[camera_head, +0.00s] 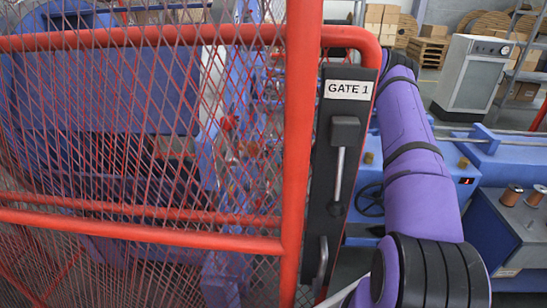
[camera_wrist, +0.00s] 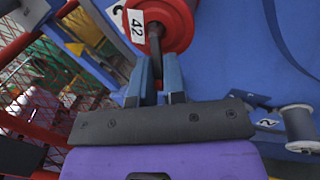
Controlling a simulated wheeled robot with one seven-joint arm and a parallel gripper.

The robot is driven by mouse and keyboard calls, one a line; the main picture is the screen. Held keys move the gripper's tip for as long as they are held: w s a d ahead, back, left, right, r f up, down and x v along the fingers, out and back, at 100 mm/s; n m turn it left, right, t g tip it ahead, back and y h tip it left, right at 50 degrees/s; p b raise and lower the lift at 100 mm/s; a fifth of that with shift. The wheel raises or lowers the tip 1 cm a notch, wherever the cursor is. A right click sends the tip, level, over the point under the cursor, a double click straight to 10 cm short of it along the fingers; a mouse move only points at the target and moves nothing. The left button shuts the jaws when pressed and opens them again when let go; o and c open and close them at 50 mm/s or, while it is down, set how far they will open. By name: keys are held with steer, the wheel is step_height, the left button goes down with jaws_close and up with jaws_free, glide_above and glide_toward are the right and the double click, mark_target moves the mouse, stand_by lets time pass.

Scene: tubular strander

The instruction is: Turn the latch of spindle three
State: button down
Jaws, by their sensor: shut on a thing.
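In the wrist view, my gripper (camera_wrist: 158,58) has its two blue-grey fingers closed around a dark lever (camera_wrist: 154,40), which looks like the latch. The lever stands out from a round red part (camera_wrist: 180,18) at the top of the picture. A white tag (camera_wrist: 137,27) reading 42 is beside the lever. Another white label (camera_wrist: 114,14) is cut by the top edge, and I cannot read its number for sure. The fingers hide the lever's near end. In the head view my gripper is out of sight, and so is the latch.
The red mesh gate (camera_head: 150,216) fills the left of the head view, with a GATE 1 plate (camera_head: 348,89) and a handle (camera_head: 338,178). My purple arm passes close to its right post. The wrist view shows a grey spool (camera_wrist: 299,124) and a label reading 2 (camera_wrist: 267,123).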

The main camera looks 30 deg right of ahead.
steer(key=shift+f+y, duration=0.15)
steer(key=shift+y, duration=0.15)
steer(key=c, duration=1.2)
jaws_free()
steer(key=v, duration=1)
steer(key=shift+s+d, duration=0.1)
steer(key=shift+d, duration=0.2)
